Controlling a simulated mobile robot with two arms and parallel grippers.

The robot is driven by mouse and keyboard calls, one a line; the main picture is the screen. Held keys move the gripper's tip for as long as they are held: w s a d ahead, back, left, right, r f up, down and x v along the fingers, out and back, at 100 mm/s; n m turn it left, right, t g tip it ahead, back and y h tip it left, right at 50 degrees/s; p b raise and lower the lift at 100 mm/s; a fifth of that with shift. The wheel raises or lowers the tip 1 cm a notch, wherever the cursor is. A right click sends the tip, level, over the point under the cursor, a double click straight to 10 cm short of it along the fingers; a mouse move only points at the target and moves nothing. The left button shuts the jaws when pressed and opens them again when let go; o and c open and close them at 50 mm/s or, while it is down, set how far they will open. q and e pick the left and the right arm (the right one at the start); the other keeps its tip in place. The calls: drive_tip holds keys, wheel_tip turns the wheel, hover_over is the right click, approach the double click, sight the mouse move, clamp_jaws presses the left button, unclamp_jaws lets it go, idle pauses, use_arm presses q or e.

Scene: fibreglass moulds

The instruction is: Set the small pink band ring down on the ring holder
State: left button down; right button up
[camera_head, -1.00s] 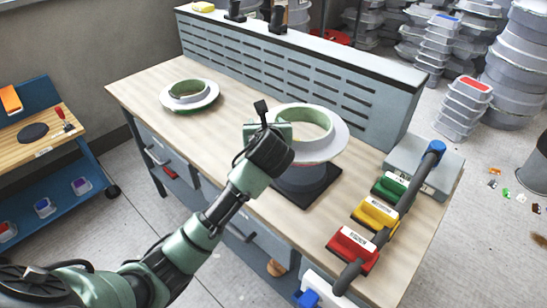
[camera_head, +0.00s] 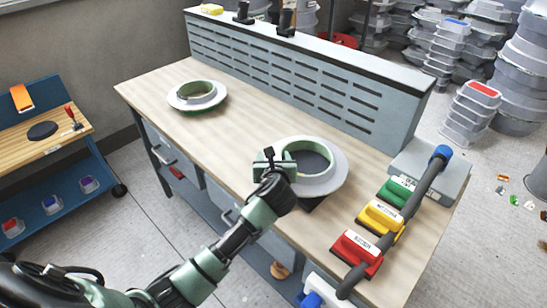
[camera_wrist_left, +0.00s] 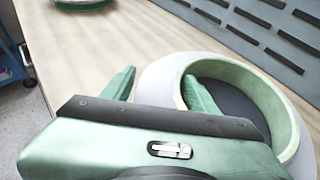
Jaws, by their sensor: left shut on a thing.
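The held ring (camera_head: 326,184) has a wide pale flange and a raised round band, green inside; pink hardly shows on it now. My left gripper (camera_head: 274,164) is shut on the band's left side. In the left wrist view my gripper (camera_wrist_left: 160,80) has one finger inside the ring's band (camera_wrist_left: 287,125) and one outside. The dark, flat ring holder (camera_head: 311,204) lies on the bench under the ring, mostly hidden by it. Dark surface shows through the ring's opening. I cannot tell whether the ring touches the holder. My right gripper is not in view.
A second, similar ring (camera_head: 197,104) lies at the bench's far left. Red (camera_head: 357,254), yellow (camera_head: 380,221) and green (camera_head: 397,190) blocks stand at the right, beside a dark bar (camera_head: 412,208). A slotted grey panel (camera_head: 300,80) bounds the back. The bench between the rings is clear.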

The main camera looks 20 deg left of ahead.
use_arm(q)
drive_tip(key=shift+c, duration=2.1)
unclamp_jaws()
drive_tip(key=v, duration=1.2)
